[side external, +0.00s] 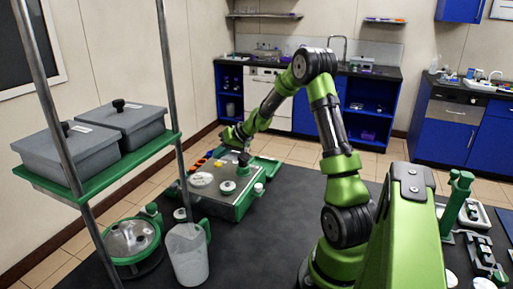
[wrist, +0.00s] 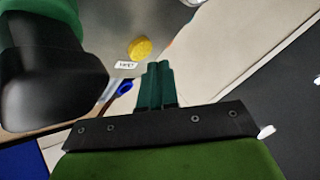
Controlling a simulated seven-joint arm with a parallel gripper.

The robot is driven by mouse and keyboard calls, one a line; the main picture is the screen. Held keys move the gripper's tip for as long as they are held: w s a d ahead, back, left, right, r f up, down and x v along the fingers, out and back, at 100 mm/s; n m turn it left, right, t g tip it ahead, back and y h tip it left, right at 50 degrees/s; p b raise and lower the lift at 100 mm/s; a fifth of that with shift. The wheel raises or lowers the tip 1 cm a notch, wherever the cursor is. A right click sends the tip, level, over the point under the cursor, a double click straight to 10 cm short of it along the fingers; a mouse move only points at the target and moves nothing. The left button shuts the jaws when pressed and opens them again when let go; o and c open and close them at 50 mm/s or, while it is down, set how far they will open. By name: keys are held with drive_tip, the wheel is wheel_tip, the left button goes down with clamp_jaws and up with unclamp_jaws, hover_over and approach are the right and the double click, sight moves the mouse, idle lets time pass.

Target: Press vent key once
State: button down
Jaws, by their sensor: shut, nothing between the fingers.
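A yellow round key (wrist: 139,48) sits on a grey panel in the wrist view, with a small white label (wrist: 125,65) beside it. The label's lettering is too small to read surely, so I cannot tell whether this is the vent key. My gripper (wrist: 158,66) is shut and empty, its two green fingers side by side, with their tips just below the yellow key in the picture. I cannot tell whether they touch the panel. In the side view my gripper (side external: 243,160) is over the far part of the grey console (side external: 228,208), near a small yellow key (side external: 218,163).
Orange and dark keys (side external: 197,164) line the console's far left edge. A green shelf (side external: 140,158) with two grey boxes rises at left. The dark table (side external: 285,210) is clear right of the console.

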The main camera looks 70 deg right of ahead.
sight(221, 163)
drive_tip(key=shift+f, duration=0.1)
drive_tip(key=shift+f, duration=0.35)
drive_tip(key=shift+f, duration=0.45)
idle(0.6)
drive_tip(key=shift+r, duration=0.9)
drive_tip(key=shift+r, duration=0.1)
drive_tip(key=shift+r, duration=2.4)
